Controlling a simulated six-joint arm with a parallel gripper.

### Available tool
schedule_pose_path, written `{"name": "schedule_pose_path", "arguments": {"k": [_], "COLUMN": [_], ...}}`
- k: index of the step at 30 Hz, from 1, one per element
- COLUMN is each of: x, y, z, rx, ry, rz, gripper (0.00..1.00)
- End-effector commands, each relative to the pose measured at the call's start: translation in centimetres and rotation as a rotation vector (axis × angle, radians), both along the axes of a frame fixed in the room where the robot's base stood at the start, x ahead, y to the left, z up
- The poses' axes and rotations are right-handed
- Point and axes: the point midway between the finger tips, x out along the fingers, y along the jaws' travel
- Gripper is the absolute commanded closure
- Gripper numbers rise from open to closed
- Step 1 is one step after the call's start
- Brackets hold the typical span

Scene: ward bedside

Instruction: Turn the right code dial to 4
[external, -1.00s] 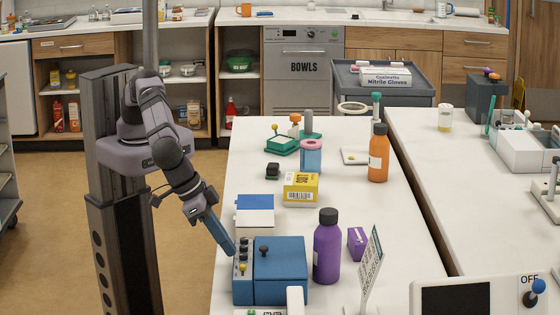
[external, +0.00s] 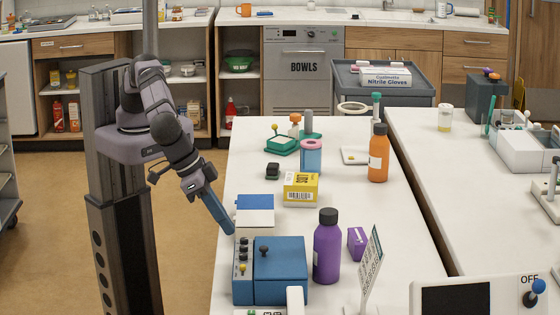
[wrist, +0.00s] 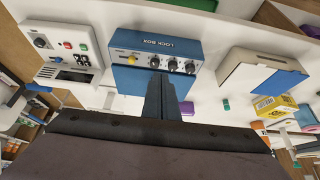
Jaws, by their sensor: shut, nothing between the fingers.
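The blue lock box (external: 280,262) sits on the near left of the white table. Its front panel holds three dark code dials in a row and a yellow knob (wrist: 133,58). In the wrist view the right code dial (wrist: 190,67) is at the right end of the row, beside the middle dial (wrist: 172,65) and left dial (wrist: 154,62). Dial numbers are too small to read. My gripper (external: 231,232) is shut and empty, its tips just above and beside the far end of the panel. In the wrist view its fingers (wrist: 161,80) point towards the panel, apparently not touching a dial.
A white box with a blue top (external: 255,210) lies just behind the lock box. A purple bottle (external: 327,250) stands to its right. A white panel with buttons (wrist: 62,50) is left of it in the wrist view. Floor is open left of the table.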

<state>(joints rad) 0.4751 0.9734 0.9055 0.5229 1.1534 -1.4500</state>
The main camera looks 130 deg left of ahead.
Motion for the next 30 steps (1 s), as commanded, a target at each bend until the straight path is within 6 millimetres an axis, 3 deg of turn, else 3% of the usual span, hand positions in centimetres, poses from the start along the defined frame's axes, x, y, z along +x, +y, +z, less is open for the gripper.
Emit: {"name": "schedule_pose_path", "arguments": {"k": [12, 30], "x": [1.0, 1.3], "y": [-0.8, -1.1], "z": [1.4, 0.4], "rx": [0.001, 0.001], "ry": [0.001, 0.001], "rz": [0.0, 0.0], "gripper": [1.0, 1.0]}}
